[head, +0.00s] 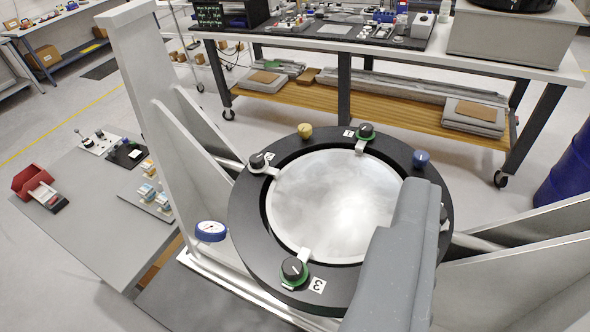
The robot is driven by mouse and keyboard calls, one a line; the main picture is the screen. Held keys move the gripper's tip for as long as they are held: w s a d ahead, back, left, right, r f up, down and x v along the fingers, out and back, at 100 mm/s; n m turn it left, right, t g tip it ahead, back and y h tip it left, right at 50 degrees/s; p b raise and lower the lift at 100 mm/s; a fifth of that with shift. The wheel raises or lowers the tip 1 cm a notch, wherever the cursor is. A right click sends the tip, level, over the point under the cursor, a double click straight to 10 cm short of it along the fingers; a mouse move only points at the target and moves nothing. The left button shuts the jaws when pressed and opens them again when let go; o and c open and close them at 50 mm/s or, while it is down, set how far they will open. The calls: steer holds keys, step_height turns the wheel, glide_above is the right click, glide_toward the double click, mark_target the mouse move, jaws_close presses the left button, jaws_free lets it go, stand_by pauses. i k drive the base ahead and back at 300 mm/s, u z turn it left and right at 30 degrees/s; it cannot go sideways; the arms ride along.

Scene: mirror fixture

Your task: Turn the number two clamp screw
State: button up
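A round mirror (335,205) lies in a black ring (249,243). A black clamp screw with a green base (294,270) is at the ring's lower left, beside a label reading 3 (317,286). Another green-based clamp screw (366,131) is at the top; its small label (349,133) is hard to read. A black clamp screw (257,161) is at the upper left. At the right, a dark part (443,214) shows behind my gripper (418,190); I cannot tell whether it is the number two screw. My grey gripper covers the ring's right side. Its fingertips and any contact are hidden.
A yellow knob (305,131) and a blue knob (421,158) stand on the ring. A blue-rimmed dial gauge (210,231) is at its left. A grey upright frame (150,75) rises at the left. A workbench (400,52) stands behind, and a blue drum (568,170) at right.

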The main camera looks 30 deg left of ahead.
mark_target(257, 164)
steer(key=z, duration=2.2)
steer(key=k, duration=1.2)
steer(key=u, duration=2.2)
